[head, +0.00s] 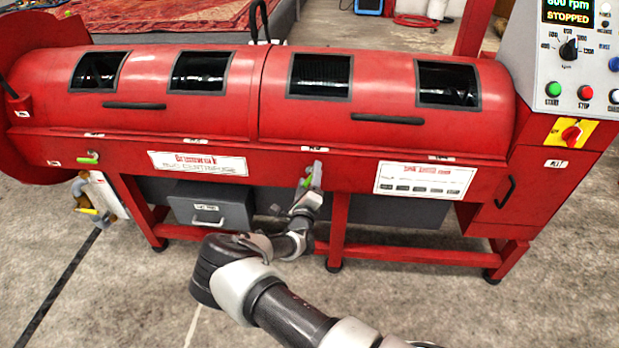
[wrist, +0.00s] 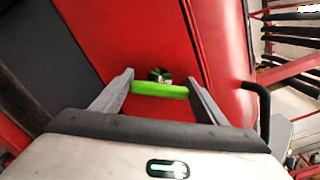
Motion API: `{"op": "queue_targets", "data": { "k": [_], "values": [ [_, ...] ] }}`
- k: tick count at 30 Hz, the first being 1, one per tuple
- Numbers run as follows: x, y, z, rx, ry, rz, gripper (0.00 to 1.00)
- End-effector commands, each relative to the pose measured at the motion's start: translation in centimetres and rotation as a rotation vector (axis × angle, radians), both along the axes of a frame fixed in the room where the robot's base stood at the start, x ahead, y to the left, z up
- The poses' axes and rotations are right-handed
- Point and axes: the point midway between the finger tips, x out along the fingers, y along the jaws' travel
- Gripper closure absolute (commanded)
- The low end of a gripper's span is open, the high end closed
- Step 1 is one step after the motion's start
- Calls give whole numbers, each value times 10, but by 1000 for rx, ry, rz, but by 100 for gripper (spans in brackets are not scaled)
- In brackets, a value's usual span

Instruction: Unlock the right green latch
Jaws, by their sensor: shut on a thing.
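The right green latch (head: 306,181) is on the front of the red centrifuge, near its middle. In the wrist view its green handle (wrist: 160,90) lies between the two grey fingers of my gripper (wrist: 158,88), with a round metal pivot just beyond it on the red panel. My gripper (head: 312,177) is shut on the handle, with a finger near each end. In the head view the gripper partly hides this latch. The left green latch (head: 89,158) sits on the front at the far left, apart from my gripper.
The red centrifuge (head: 385,146) has two lids, both down, with black handles. A control panel (head: 577,60) at the right reads STOPPED. A grey drawer (head: 207,208) and red legs are below the body. Concrete floor is open in front.

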Motion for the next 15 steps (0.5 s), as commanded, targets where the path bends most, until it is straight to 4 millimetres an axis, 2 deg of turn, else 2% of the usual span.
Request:
{"op": "queue_targets", "data": {
  "k": [15],
  "values": [
    [-1, -1, -4, -421, 17, -2, 56]
  ]
}}
